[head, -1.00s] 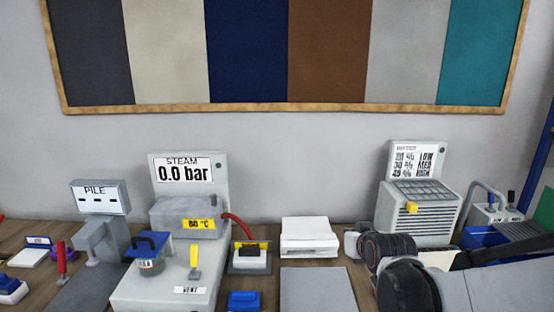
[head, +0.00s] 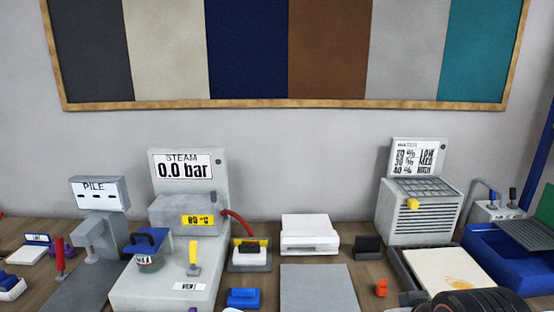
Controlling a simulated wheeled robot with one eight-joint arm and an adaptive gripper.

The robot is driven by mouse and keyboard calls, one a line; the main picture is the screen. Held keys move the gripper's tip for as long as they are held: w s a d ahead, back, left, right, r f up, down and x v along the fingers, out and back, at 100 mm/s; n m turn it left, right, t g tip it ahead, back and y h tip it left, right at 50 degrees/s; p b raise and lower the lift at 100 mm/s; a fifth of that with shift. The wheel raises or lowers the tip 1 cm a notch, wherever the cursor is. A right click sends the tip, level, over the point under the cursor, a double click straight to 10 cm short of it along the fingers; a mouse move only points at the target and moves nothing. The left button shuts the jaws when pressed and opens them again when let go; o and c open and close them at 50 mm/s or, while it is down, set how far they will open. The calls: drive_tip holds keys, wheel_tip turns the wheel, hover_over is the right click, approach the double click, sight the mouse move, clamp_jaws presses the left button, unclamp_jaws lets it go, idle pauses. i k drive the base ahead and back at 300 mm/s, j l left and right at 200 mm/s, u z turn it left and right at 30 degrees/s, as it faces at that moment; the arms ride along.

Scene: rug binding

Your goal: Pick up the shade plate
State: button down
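No label in the head view marks a shade plate, so I cannot tell for sure which thing it is. A flat grey plate (head: 318,290) lies on the bench at the bottom middle, cut off by the lower edge. A white, layered flat block (head: 310,234) sits behind it. A cream board (head: 452,272) with a tan stain lies in a dark tray (head: 408,278) at the right. My gripper is out of view; only a dark rounded part of my arm shows at the bottom right, in front of the tray.
The steam unit (head: 180,285) reads 0.0 bar at left, beside the PILE device (head: 100,194). A vented grey machine (head: 420,212) stands back right, a blue crate (head: 480,243) at far right. A small dark block (head: 367,247) and an orange piece (head: 381,288) stand near the grey plate.

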sight(368, 244)
drive_tip(key=i+j+z, duration=0.15)
drive_tip(key=z, duration=0.25)
drive_tip(key=i+j+z, duration=0.2)
drive_tip(key=z, duration=0.15)
drive_tip(key=i+j+z, duration=0.2)
drive_tip(key=z, duration=0.2)
